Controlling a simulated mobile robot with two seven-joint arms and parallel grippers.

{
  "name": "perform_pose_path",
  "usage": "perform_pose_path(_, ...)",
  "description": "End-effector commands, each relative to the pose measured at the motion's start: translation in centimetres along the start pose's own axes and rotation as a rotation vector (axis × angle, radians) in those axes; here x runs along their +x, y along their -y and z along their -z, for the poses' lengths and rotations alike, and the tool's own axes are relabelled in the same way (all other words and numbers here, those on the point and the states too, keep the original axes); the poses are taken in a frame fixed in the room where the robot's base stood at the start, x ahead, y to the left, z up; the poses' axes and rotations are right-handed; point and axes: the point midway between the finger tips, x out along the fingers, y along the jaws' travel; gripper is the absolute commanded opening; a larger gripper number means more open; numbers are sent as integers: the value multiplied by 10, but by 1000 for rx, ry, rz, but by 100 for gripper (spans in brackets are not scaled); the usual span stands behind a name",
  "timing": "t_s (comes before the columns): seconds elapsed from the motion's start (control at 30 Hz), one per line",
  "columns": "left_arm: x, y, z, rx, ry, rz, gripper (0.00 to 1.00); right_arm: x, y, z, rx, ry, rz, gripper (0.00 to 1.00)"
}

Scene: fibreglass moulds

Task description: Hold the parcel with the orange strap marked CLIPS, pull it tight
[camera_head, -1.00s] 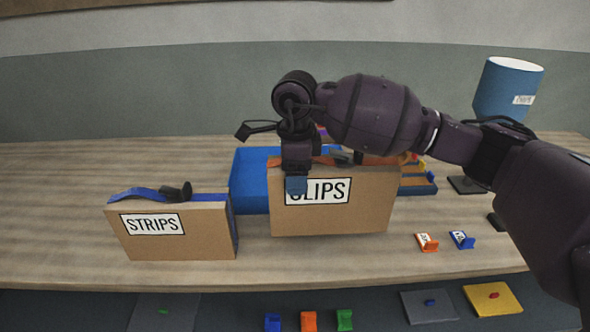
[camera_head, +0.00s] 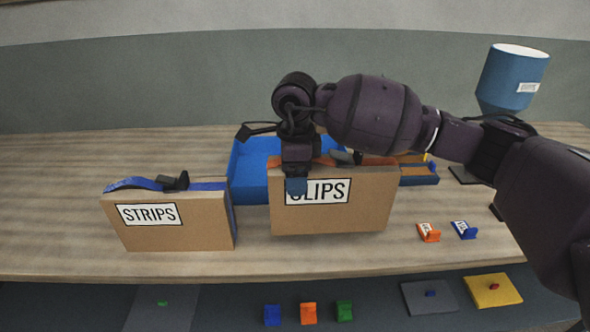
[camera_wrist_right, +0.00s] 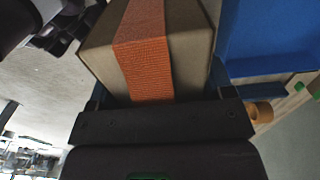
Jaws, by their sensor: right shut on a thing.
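The CLIPS parcel (camera_head: 345,215) is a brown box with a white label on its front, upright at the table's middle. An orange strap (camera_head: 375,161) with a dark buckle (camera_head: 345,157) runs along its top. My right gripper (camera_head: 297,184) reaches down over the parcel's left part, one blue fingertip in front of the label's left end. It is shut on the parcel. In the right wrist view the orange strap (camera_wrist_right: 142,50) runs along the box (camera_wrist_right: 188,50) between the fingers. The far finger is hidden in the head view. My left gripper is not in view.
The STRIPS parcel (camera_head: 170,230) with a blue strap stands at the left. A blue bin (camera_head: 250,165) is behind the CLIPS parcel. Orange and blue tags (camera_head: 429,233) lie to the right. A blue funnel-shaped container (camera_head: 512,80) stands at the back right. The table's front-left is clear.

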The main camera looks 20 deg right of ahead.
Motion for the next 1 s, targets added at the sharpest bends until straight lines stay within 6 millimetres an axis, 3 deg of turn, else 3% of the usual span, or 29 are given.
perform_pose_path(1.0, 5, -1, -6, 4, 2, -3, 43, 31, 0, 0, 0, 0, 0, 11)
